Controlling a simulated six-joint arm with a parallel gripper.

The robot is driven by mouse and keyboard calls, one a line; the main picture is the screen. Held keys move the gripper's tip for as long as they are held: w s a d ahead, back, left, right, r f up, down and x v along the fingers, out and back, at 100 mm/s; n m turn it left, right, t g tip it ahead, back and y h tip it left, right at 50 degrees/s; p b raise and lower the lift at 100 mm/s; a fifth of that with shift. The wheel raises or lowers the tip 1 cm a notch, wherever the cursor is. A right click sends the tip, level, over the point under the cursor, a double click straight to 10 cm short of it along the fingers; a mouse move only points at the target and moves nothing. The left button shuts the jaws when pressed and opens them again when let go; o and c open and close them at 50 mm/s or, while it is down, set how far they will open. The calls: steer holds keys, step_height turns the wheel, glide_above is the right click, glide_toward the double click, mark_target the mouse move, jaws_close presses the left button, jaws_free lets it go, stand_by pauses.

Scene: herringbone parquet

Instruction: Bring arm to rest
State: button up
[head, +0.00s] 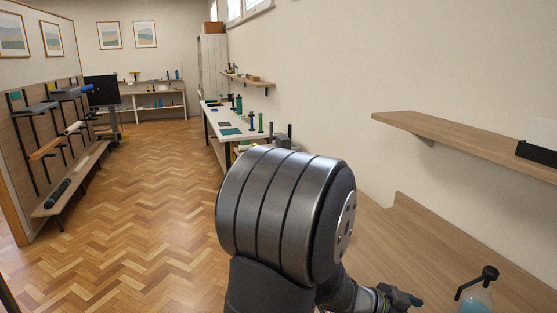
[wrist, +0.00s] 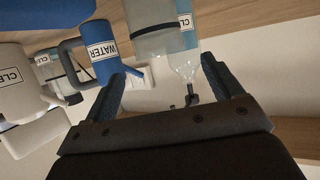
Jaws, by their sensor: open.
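My arm's large grey joint fills the middle of the head view. My gripper (head: 402,299) shows only in part at the bottom edge there, over the wooden worktop. In the wrist view, which looks upside down, my gripper (wrist: 162,70) has its two dark fingers spread wide apart. Nothing is clasped between them. A clear bottle with pale blue liquid (wrist: 180,42) shows in the gap beyond the fingers, its dark nozzle pointing down in the picture; how far off it is I cannot tell.
A blue WATER bottle (wrist: 102,52) and pale labelled bottles (wrist: 15,80) stand left of the fingers. A bottle with blue liquid (head: 476,301) stands on the worktop (head: 440,255) right of my gripper. A wall shelf (head: 460,138) hangs above. The parquet floor (head: 130,220) is open at left.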

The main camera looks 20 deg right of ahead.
steer(key=x, duration=0.9)
steer(key=shift+f, duration=0.3)
step_height(320, 180, up, 4)
steer(key=s+a, duration=0.3)
steer(key=a, duration=0.6)
steer(key=s+a, duration=0.2)
steer(key=a, duration=0.6)
steer(key=w+a+r+n+t+h, duration=0.1)
steer(key=w+r+n+t, duration=0.1)
steer(key=w, duration=0.6)
steer(key=w+r+n+t, duration=0.2)
steer(key=w, duration=0.5)
steer(key=w+a+f+n+t, duration=0.2)
steer(key=w+a, duration=0.5)
steer(key=w, duration=0.4)
steer(key=w+a+f+n+t, duration=0.3)
steer(key=w+a, duration=0.4)
steer(key=w, duration=0.4)
steer(key=shift+w+f+t+y, duration=0.25)
steer(key=shift+f+t+y, duration=0.15)
steer(key=shift+f+t, duration=0.45)
